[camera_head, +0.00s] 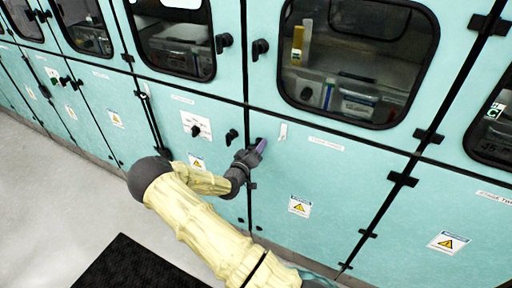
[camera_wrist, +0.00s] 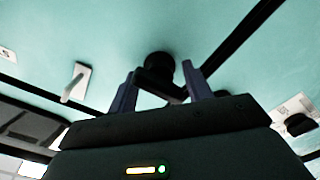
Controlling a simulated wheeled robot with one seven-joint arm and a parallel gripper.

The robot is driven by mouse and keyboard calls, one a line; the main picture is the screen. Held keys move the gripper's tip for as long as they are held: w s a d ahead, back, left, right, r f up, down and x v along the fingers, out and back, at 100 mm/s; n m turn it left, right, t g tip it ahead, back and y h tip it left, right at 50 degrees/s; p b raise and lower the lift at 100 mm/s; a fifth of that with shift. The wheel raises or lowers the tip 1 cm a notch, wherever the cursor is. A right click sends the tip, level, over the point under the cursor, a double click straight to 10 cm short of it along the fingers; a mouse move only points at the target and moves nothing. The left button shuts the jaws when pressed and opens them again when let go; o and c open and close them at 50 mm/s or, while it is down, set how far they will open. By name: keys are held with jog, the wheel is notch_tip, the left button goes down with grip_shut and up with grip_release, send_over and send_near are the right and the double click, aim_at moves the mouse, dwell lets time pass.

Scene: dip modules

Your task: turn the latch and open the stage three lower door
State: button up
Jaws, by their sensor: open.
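The lower door (camera_head: 335,195) is a pale teal panel right of centre in the head view, shut flush with the panels around it. Its label is too small to read surely. Its black latch is largely hidden behind my gripper (camera_head: 259,147) in the head view, at the door's upper left corner. In the wrist view the black latch (camera_wrist: 158,68) has a round base and a bar, and shows between the two fingertips. My gripper (camera_wrist: 158,80) is open, with one finger on each side of the latch. I cannot tell whether the fingers touch it.
A small white handle (camera_head: 283,131) sits right of the latch and also shows in the wrist view (camera_wrist: 76,82). A neighbouring black latch (camera_head: 231,136) is to the left. Windowed upper doors (camera_head: 357,60) are above. A black mat (camera_head: 140,265) lies on the open grey floor.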

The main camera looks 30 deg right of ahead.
grip_shut()
jog(key=shift+s+a, duration=0.1)
dwell(0.3)
